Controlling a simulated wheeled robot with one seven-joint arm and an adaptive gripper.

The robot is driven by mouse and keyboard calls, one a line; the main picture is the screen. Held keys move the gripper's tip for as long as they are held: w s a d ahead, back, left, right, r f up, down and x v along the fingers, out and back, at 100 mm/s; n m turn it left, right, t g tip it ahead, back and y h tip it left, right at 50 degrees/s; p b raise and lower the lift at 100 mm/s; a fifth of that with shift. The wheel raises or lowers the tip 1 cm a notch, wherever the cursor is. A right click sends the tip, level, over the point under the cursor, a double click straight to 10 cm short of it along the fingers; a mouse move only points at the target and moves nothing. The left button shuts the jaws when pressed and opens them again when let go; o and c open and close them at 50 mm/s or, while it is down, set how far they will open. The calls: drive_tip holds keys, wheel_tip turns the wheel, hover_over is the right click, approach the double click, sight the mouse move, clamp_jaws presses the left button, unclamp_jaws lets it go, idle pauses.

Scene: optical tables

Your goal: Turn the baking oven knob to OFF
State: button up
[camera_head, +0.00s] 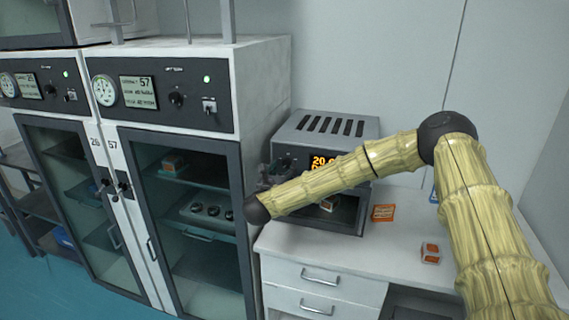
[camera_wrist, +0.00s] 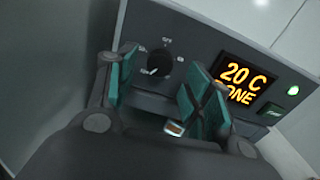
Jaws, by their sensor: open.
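The baking oven (camera_head: 340,127) is a grey box with a slotted top on the white counter. Its orange display (camera_wrist: 243,82) reads 20 C and DONE. The black round knob (camera_wrist: 159,62) sits on the oven's front panel left of the display, with small labels around it. A white mark on the knob seems to point to the lower left; the labels are too small to read surely. My gripper (camera_wrist: 162,88) is open, its teal-padded fingers either side of the knob in the wrist view, with no clear contact.
A green light (camera_wrist: 293,90) glows right of the display. A small box (camera_head: 328,203) is in the oven's chamber. An orange card (camera_head: 383,213) and an orange-and-white box (camera_head: 430,253) lie on the counter (camera_head: 345,250). A tall glass-door cabinet (camera_head: 185,225) stands close on the left.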

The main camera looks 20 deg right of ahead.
drive_tip(key=shift+p+x, duration=0.3)
drive_tip(key=shift+x, duration=0.75)
drive_tip(key=shift+c, duration=0.3)
drive_tip(key=c, duration=0.9)
drive_tip(key=shift+c, duration=0.2)
drive_tip(key=shift+f+b, duration=0.15)
drive_tip(key=shift+b, duration=0.35)
